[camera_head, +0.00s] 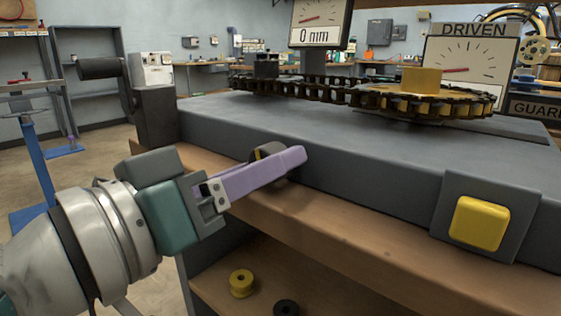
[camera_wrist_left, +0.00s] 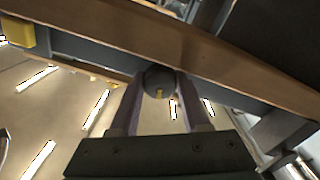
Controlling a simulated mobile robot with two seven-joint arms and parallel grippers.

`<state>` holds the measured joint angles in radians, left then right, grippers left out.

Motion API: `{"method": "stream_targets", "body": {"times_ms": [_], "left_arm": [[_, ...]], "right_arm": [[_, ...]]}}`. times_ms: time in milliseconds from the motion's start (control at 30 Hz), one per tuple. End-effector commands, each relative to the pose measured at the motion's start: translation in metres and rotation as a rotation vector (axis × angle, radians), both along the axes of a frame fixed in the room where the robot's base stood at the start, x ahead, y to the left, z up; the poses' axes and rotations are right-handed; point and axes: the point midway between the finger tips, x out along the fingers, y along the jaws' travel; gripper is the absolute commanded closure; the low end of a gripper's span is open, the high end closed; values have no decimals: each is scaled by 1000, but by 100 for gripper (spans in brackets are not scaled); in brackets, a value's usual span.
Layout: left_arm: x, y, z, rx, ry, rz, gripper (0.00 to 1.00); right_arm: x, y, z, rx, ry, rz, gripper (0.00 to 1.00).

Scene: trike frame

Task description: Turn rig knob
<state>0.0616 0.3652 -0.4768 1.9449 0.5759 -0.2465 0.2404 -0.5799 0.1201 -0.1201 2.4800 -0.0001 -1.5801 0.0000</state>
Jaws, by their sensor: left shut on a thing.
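The rig knob (camera_head: 268,151) is a dark round knob with a yellow mark on the front face of the grey rig. In the head view it is mostly hidden behind the purple fingers of my left gripper (camera_head: 292,160). The left gripper is shut on the knob. My right gripper is in neither view.
The grey rig (camera_head: 330,135) stands on a wooden bench (camera_head: 330,215) and carries a chain on sprockets, a "0 mm" dial (camera_head: 320,25) and a "DRIVEN" dial (camera_head: 470,68). A yellow button (camera_head: 479,223) is at right. A crank handle (camera_head: 100,68) stands at left. Spools (camera_head: 241,283) lie on the lower shelf.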

Motion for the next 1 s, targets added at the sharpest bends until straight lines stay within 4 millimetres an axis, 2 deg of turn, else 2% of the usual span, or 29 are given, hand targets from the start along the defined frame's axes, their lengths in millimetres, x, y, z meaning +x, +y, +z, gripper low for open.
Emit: {"method": "stream_targets", "body": {"times_ms": [67, 100, 333, 800, 867, 1000], "left_arm": [[0, 0, 0, 2, 0, 0, 100], [0, 0, 0, 2, 0, 0, 49], [0, 0, 0, 2, 0, 0, 24], [0, 0, -2, 7, -2, 0, 24], [0, 0, -3, 22, -13, 0, 24], [0, 0, -7, 112, -84, 0, 24]], "right_arm": [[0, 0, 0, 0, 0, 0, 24], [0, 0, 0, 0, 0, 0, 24], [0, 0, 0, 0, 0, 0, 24], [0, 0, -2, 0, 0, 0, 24], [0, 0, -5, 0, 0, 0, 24], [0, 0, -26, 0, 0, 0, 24]]}}
